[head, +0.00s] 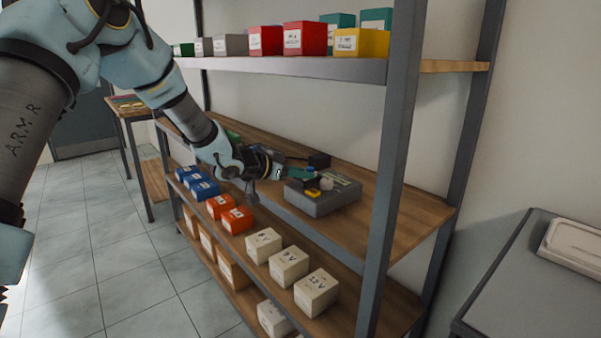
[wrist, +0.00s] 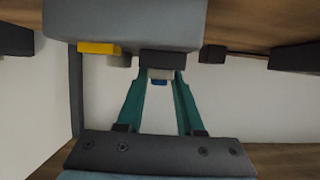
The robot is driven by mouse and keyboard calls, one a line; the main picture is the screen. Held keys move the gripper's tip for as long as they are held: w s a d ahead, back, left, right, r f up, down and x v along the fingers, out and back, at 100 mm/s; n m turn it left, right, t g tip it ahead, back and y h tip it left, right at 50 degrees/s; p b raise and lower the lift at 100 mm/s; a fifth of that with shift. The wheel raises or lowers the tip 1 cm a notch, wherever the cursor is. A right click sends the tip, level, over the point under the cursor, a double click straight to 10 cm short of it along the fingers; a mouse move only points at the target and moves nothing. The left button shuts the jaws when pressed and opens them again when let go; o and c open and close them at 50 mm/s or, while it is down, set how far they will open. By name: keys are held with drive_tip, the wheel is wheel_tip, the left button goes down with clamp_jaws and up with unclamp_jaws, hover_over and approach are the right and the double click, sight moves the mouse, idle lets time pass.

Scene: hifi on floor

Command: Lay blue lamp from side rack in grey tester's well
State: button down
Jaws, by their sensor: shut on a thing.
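The grey tester (head: 312,203) sits on the wooden middle shelf, with a yellow part, a pale round part and a dark block on or beside its top. In the wrist view the tester (wrist: 120,18) fills the upper part, with its yellow part (wrist: 98,48) at left. My gripper (head: 302,173) reaches in from the left at the tester's top. Its teal fingers (wrist: 163,76) are shut on the blue lamp (wrist: 158,82), which shows a blue end and a pale collar. A blue spot of the lamp (head: 310,168) shows at the fingertips. The well is not clearly visible.
Blue boxes (head: 204,188), orange boxes (head: 237,220) and white boxes (head: 289,267) line the lower shelf. A grey upright post (head: 396,130) stands right of the tester. The upper shelf (head: 290,68) holds coloured boxes. A small table (head: 128,112) stands at left.

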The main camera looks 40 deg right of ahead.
drive_tip(key=shift+c, duration=2.3)
unclamp_jaws()
drive_tip(key=shift+r, duration=0.1)
drive_tip(key=shift+r+p, duration=3.4)
drive_tip(key=shift+r, duration=0.05)
